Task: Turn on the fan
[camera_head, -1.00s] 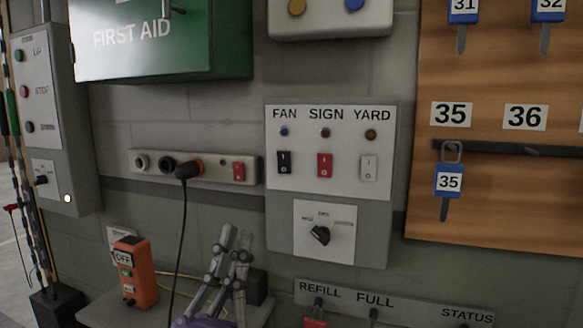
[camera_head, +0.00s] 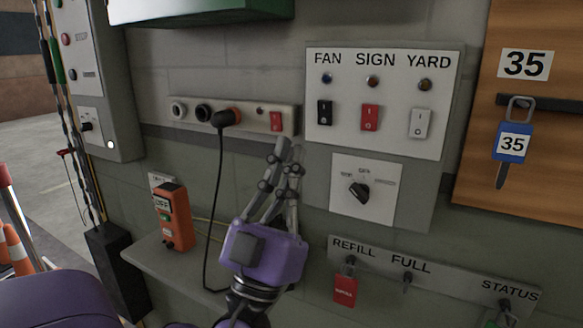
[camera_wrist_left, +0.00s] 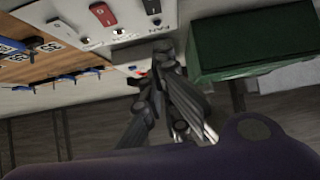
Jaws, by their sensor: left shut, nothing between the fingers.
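The switch panel (camera_head: 382,140) is on the wall, with FAN, SIGN and YARD labels. The black FAN rocker switch (camera_head: 325,113) is under a small blue lamp (camera_head: 327,79). My left gripper (camera_head: 288,147) is shut and empty, its fingertips pointing up, below and left of the FAN switch in the picture. I see no contact with the switch. In the left wrist view the fingers (camera_wrist_left: 152,75) appear near the panel, with the black FAN switch (camera_wrist_left: 152,6) beyond them. My right gripper is not in view.
A rotary knob (camera_head: 360,191) is below the rockers. An orange box (camera_head: 174,216) stands on a shelf (camera_head: 152,257). A REFILL/FULL rail (camera_head: 440,277) is lower right.

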